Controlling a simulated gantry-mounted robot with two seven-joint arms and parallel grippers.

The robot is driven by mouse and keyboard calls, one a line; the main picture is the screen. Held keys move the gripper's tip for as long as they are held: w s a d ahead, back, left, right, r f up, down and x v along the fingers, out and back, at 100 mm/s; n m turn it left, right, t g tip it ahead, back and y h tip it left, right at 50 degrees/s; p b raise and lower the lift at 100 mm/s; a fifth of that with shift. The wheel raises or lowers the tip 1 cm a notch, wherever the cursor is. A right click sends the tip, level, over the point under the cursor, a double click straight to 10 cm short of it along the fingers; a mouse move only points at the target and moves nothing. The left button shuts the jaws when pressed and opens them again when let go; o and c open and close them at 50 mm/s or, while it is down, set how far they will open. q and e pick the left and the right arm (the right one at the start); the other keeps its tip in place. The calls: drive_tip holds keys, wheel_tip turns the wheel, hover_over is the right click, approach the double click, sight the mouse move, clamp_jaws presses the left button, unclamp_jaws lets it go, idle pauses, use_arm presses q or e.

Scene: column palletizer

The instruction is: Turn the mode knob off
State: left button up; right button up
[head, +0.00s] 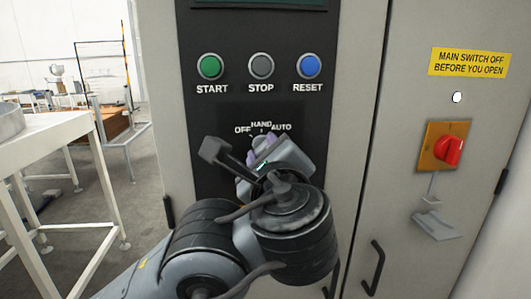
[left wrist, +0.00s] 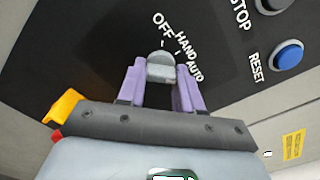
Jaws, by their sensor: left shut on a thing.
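The grey mode knob (head: 261,142) sits on the black panel of the cabinet, below the labels OFF, HAND and AUTO. It also shows in the left wrist view (left wrist: 160,66), between two lavender fingers. My left gripper (head: 262,150) reaches up to the panel from below and is shut on the knob, with one finger on each side; the fingers show in the left wrist view (left wrist: 162,76). My gripper and wrist cover part of the knob in the head view, and I cannot tell exactly which label it points at. My right gripper is not in view.
Green START (head: 210,66), grey STOP (head: 261,65) and blue RESET (head: 308,65) buttons sit above the knob. A red main switch (head: 448,150) is on the cabinet at right, below a yellow sign (head: 469,62). A white table (head: 50,140) stands at left.

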use_arm(q)
drive_tip(key=shift+r+n+b, duration=0.2)
drive_tip(key=shift+n+b, duration=3.9)
drive_tip(key=shift+n, duration=5.4)
drive_tip(key=o, duration=1)
drive_tip(key=shift+o, duration=0.2)
drive_tip(key=shift+s, duration=0.1)
